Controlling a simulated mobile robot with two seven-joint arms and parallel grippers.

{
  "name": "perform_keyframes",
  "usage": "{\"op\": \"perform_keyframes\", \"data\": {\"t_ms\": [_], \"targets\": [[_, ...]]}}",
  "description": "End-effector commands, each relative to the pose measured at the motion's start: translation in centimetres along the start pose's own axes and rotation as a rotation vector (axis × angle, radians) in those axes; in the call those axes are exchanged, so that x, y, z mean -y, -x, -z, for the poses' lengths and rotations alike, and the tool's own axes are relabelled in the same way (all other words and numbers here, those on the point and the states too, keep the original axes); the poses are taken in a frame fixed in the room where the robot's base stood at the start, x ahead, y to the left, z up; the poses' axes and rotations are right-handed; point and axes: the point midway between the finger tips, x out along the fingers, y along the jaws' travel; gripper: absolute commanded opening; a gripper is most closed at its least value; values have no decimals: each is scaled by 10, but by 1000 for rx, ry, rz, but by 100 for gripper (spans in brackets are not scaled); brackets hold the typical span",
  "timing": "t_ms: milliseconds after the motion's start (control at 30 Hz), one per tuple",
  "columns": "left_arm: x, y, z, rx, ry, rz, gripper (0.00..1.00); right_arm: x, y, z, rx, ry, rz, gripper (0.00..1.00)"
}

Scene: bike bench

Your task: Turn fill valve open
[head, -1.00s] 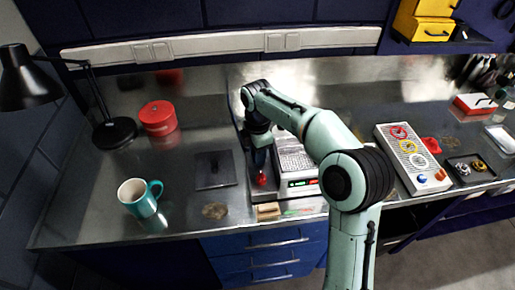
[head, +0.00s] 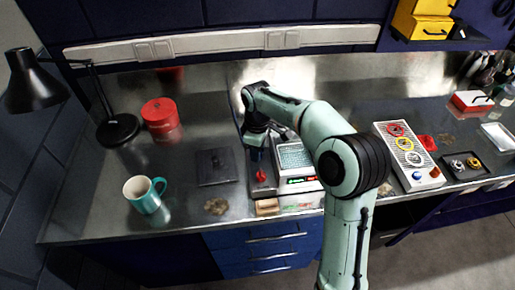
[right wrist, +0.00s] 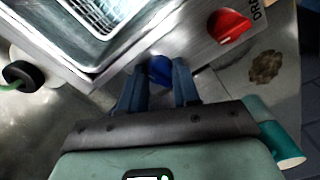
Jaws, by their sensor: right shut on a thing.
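The blue fill valve knob (right wrist: 160,70) sits on the metal side panel of a washer-like unit (head: 300,184). My right gripper (right wrist: 158,88) is shut on the blue knob, with one finger on each side of it. A red knob (right wrist: 230,25) beside a partly visible label starting "DRA" is on the same panel, apart from the fingers. The red knob also shows in the head view (head: 261,177), just below my right gripper (head: 257,158). The blue knob is hard to make out in the head view. My left gripper is out of view.
A mesh basket (head: 294,155) sits in the unit's top. A dark square plate (head: 215,168), a teal mug (head: 144,194) and a red tin (head: 158,113) stand to the left. A panel with coloured rings (head: 408,155) lies to the right. The bench's left front is mostly clear.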

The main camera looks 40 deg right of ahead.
Motion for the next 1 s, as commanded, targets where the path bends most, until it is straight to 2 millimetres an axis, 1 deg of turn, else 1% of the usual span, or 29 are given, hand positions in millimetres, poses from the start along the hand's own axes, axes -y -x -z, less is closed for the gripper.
{"op": "perform_keyframes", "data": {"t_ms": [233,633,667,700,1000], "targets": [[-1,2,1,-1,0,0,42,0,0,0,0,-46,1,1],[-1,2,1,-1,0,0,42,0,-1,0,1,-51,1,1],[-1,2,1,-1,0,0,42,0,-1,0,1,-51,1,38],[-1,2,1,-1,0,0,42,0,-1,0,1,-51,1,42],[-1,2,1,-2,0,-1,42,0,1,0,0,-50,0,42]]}}
